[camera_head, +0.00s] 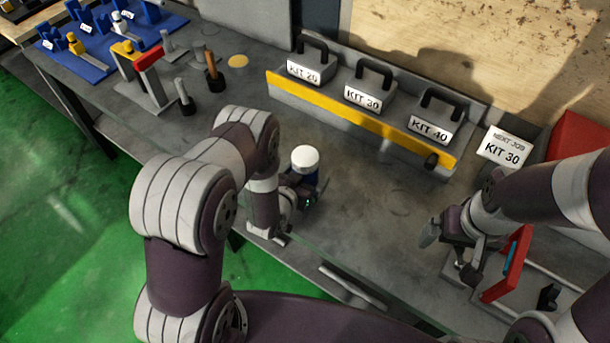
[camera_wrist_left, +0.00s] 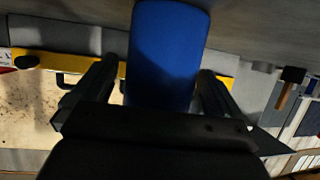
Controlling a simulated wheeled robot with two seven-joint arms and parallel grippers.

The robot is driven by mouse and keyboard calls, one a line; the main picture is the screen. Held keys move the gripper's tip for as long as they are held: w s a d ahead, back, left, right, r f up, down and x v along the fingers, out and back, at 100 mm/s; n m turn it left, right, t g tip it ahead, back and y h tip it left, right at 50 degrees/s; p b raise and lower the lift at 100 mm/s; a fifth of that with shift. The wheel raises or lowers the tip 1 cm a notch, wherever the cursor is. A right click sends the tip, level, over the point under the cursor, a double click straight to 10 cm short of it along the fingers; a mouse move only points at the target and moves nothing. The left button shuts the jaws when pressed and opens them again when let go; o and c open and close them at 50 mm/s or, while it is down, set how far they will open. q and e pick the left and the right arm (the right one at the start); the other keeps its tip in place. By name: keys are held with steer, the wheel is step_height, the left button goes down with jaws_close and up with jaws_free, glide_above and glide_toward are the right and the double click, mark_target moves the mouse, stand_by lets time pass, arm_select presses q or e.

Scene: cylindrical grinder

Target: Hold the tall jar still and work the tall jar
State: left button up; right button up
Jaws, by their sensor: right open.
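The tall jar (camera_head: 305,160) stands on the bench in front of my left arm. Its white lid shows in the head view, with part of its blue body below. My left gripper (camera_head: 300,196) is low beside the jar, partly hidden by my arm. In the left wrist view the jar's blue body (camera_wrist_left: 166,50) lies between my two fingers (camera_wrist_left: 155,88). Whether they press on it I cannot tell. My right gripper (camera_head: 452,254) is open and empty at the right of the bench, apart from the jar.
A grey rack with a yellow front edge (camera_head: 345,115) holds kit boxes at the back. A kit sign (camera_head: 503,147) stands to its right. A red-sided holder (camera_head: 508,265) is close to my right gripper. Tools and blue trays (camera_head: 100,45) are at the far left. Mid-bench is clear.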

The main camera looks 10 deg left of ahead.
arm_select(q)
steer(key=shift+s+r, duration=0.1)
steer(key=shift+r, duration=0.2)
steer(key=v, duration=1.1)
steer(key=shift+s+b, duration=0.3)
steer(key=shift+s, duration=0.1)
steer(key=shift+a+r, duration=0.1)
steer(key=shift+a, duration=0.05)
step_height(320, 180, up, 5)
steer(key=w+a+g+y, duration=0.2)
steer(key=a+g, duration=0.1)
steer(key=g, duration=0.4)
steer(key=s+d+r+n+g, duration=0.1)
steer(key=s+r+n+g, duration=0.1)
steer(key=s+r+g, duration=0.2)
steer(key=s+r, duration=0.3)
steer(key=s, duration=0.3)
steer(key=shift+r+g+y, duration=0.3)
steer(key=shift+g+y, duration=0.1)
